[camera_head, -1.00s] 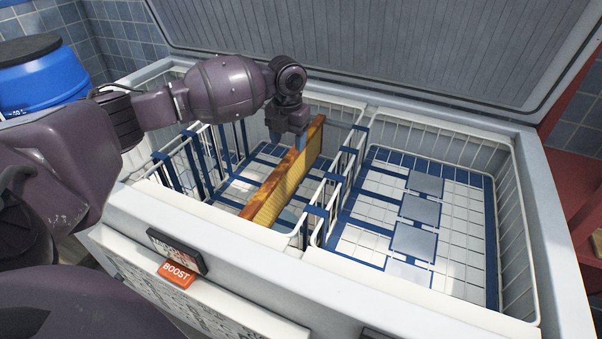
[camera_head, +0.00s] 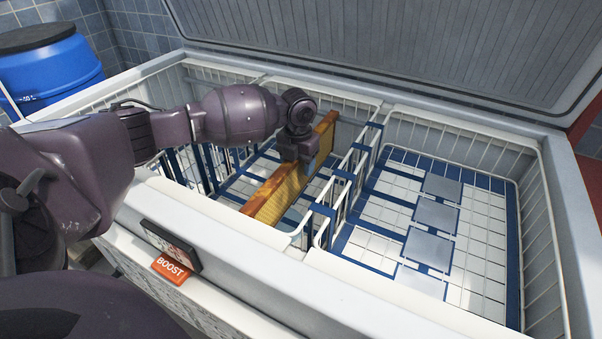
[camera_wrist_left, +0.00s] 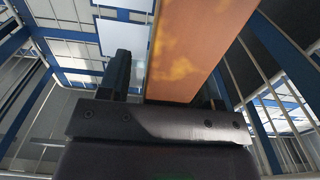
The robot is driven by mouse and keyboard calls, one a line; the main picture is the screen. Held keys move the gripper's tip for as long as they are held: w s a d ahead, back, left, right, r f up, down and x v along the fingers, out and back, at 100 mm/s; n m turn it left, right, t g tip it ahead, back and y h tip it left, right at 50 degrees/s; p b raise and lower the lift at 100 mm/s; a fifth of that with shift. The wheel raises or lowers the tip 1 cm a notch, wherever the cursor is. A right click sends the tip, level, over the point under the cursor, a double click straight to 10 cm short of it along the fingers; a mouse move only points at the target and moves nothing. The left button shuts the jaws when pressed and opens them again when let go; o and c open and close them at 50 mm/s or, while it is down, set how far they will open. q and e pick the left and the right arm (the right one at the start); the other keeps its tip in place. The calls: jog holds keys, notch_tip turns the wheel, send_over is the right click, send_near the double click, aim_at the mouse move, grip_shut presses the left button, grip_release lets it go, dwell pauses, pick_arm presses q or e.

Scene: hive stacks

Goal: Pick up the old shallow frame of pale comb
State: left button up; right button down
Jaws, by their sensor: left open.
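The shallow frame of pale comb (camera_head: 268,205) stands on edge in the middle basket section of the open chest freezer. It has an orange-brown wooden top bar and yellowish comb on its side. My left gripper (camera_head: 302,165) is at the far half of the frame, at its top bar. In the left wrist view the top bar (camera_wrist_left: 197,45) runs between the open fingers of the gripper (camera_wrist_left: 165,78). One finger is plain left of the bar, with a gap; the other is mostly hidden at its right. My right gripper is not in view.
White wire basket dividers (camera_head: 352,180) stand close to the right of the frame, and more stand to its left. The right basket section has several grey plates (camera_head: 432,213) on its floor. The freezer's front rim (camera_head: 210,215) lies nearer me. A blue drum (camera_head: 48,72) stands at the left.

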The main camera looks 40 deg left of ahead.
pick_arm(q)
jog(key=shift+r, duration=0.1)
jog(key=shift+c, duration=0.4)
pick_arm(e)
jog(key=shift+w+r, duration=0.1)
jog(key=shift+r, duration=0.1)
pick_arm(q)
jog(key=c, duration=0.9)
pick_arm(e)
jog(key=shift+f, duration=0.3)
pick_arm(q)
jog(key=shift+r, duration=0.1)
